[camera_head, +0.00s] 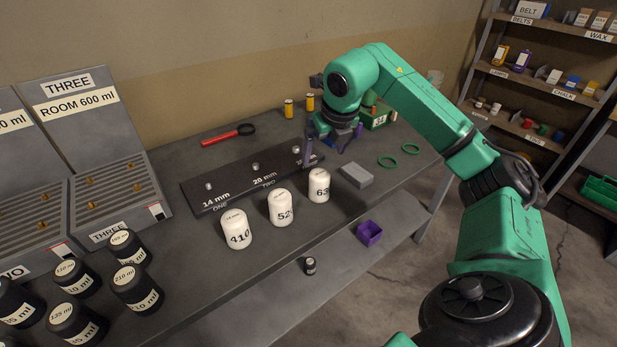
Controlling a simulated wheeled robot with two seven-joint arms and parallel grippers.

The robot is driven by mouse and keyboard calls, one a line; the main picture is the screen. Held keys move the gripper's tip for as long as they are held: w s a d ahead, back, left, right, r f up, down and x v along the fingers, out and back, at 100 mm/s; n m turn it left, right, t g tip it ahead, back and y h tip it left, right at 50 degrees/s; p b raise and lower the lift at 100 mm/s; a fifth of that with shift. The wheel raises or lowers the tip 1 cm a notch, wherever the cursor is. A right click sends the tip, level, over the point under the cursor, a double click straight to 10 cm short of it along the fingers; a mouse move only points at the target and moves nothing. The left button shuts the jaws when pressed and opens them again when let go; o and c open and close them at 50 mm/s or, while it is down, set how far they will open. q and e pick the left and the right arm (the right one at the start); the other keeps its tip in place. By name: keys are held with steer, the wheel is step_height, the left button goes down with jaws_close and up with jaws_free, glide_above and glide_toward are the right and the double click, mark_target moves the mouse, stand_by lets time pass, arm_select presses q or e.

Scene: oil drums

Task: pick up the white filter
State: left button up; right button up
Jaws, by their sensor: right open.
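Three white filters stand upright in a row along the front of the workbench: one marked 410 (237,230), one whose number begins 52 (281,208), and one whose number begins 63 (319,186). Each stands in front of a peg of a dark board (230,194) lettered 14 mm and 20 mm. My right gripper (327,150) is open and points down over the far right end of that board. It is behind the filter beginning 63, apart from it and holding nothing visible. The board's right-hand label is partly hidden by a finger. My left gripper is out of view.
A grey block (357,176) lies right of the filters, near green rings (388,162). Black labelled jars (134,287) and slotted grey stands (119,192) fill the left. A purple bin (369,233) sits below.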

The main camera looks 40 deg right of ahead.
mark_target(320, 174)
steer(key=f, duration=0.1)
steer(key=f+p, duration=0.1)
steer(key=f, duration=0.3)
steer(key=shift+w+d, duration=0.1)
steer(key=shift+d, duration=0.25)
steer(key=p+x, duration=0.1)
steer(key=x, duration=0.1)
steer(key=p+x, duration=0.1)
steer(key=x, duration=0.1)
steer(key=p+x, duration=0.1)
steer(key=x, duration=0.1)
steer(key=shift+w+f, duration=0.25)
steer(key=shift+w, duration=0.2)
steer(key=shift+d+f, duration=0.15)
steer(key=shift+f, duration=0.05)
steer(key=c, duration=0.3)
jaws_close()
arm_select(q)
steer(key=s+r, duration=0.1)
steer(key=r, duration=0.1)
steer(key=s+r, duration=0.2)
arm_select(e)
steer(key=shift+w+r, duration=0.1)
steer(key=shift+r, duration=0.1)
